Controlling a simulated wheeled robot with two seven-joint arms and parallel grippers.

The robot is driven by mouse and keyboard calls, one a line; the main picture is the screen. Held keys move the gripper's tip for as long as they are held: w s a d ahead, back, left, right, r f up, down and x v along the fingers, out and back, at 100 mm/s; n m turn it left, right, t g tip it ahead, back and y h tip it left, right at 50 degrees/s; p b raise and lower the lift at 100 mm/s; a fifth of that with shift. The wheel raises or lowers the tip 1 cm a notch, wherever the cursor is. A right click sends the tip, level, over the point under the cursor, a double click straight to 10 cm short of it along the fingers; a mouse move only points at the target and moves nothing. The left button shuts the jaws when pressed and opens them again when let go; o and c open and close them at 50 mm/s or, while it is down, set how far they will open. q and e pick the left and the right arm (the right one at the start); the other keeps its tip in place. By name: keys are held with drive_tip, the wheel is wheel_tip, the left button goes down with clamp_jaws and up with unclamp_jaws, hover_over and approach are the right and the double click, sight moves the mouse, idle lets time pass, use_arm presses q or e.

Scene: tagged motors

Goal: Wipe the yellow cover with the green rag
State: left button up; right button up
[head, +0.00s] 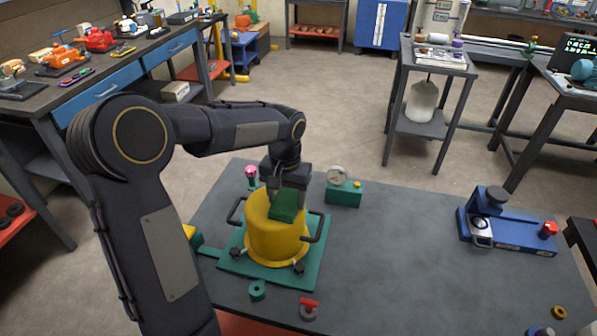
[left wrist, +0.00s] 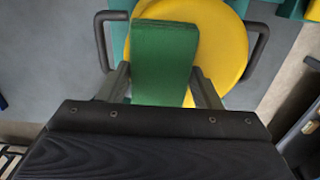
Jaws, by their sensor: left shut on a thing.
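The yellow cover (head: 277,232) is a round, domed-sided cylinder with dark side handles, standing on a green base plate (head: 247,268) on the grey table. Its round top also shows in the left wrist view (left wrist: 223,45). My left gripper (head: 288,197) is shut on the green rag (head: 284,207), a folded block. In the left wrist view the rag (left wrist: 164,60) lies between the fingers, over the cover's top. I cannot tell whether the rag touches the top. My right gripper is not in view.
A green ring (head: 258,290) and a red-topped part (head: 308,309) lie in front. A blue fixture (head: 510,235) stands at the right. The table's middle (head: 400,250) is clear.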

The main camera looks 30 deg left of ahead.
use_arm(q)
drive_tip(key=r, duration=0.1)
drive_tip(key=r+p, duration=0.2)
drive_tip(key=shift+w+d, duration=0.1)
drive_tip(key=shift+d, duration=0.15)
drive_tip(key=shift+a+r+p, duration=0.15)
drive_tip(key=shift+r+p, duration=0.15)
drive_tip(key=shift+r, duration=0.1)
drive_tip(key=shift+r+p, duration=0.6)
drive_tip(key=shift+r, duration=0.2)
drive_tip(key=shift+r+p, duration=1.1)
drive_tip(key=shift+r, duration=0.25)
